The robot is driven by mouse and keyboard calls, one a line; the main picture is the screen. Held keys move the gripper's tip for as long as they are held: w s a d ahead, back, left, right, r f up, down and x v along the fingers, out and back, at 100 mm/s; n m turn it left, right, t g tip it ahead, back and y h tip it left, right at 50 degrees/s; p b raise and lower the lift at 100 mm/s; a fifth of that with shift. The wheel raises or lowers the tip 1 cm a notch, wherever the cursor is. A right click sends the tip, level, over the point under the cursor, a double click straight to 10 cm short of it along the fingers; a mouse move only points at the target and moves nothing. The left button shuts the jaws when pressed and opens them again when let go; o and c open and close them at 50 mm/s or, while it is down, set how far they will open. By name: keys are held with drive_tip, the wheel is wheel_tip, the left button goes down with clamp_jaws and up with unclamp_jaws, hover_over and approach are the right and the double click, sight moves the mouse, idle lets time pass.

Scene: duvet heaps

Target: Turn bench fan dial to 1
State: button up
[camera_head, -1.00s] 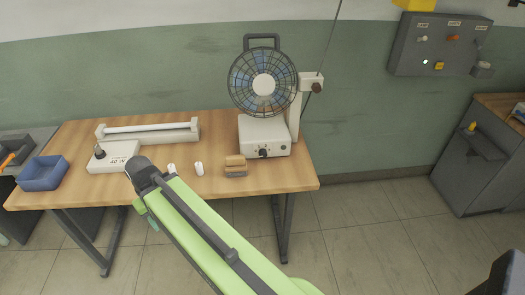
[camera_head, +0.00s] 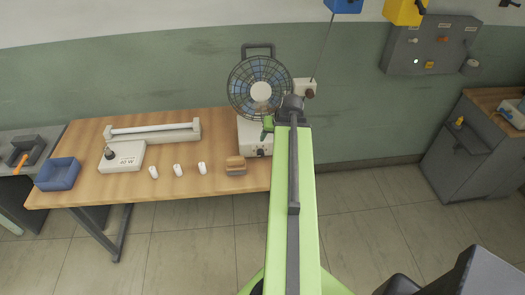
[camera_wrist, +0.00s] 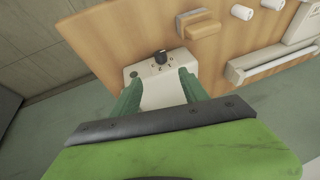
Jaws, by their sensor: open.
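The bench fan (camera_head: 259,88) stands at the back of the wooden bench, its round wire cage above a white base (camera_head: 250,138). Its small black dial (camera_head: 261,152) is on the front of the base, left of my arm. In the wrist view the dial (camera_wrist: 161,57) sits on the white base among small dark marks, and I cannot read its setting surely. My gripper (camera_wrist: 160,80) is open and empty, its two green fingers over the base on either side below the dial, apart from it. In the head view the arm hides part of the base.
A wooden block (camera_head: 235,164) lies beside the fan base, with several small white cylinders (camera_head: 178,169) to its left. A grey switch panel (camera_head: 431,48) hangs on the wall at right.

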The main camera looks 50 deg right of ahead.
sight(262, 153)
drive_tip(key=b+x, duration=1.5)
drive_tip(key=x, duration=0.2)
drive_tip(key=shift+f+b, duration=0.3)
drive_tip(key=shift+w+r, duration=0.1)
drive_tip(key=shift+r, duration=0.05)
drive_tip(key=shift+c, duration=0.2)
clamp_jaws()
drive_tip(key=shift+d, duration=0.4)
drive_tip(key=shift+a, duration=0.2)
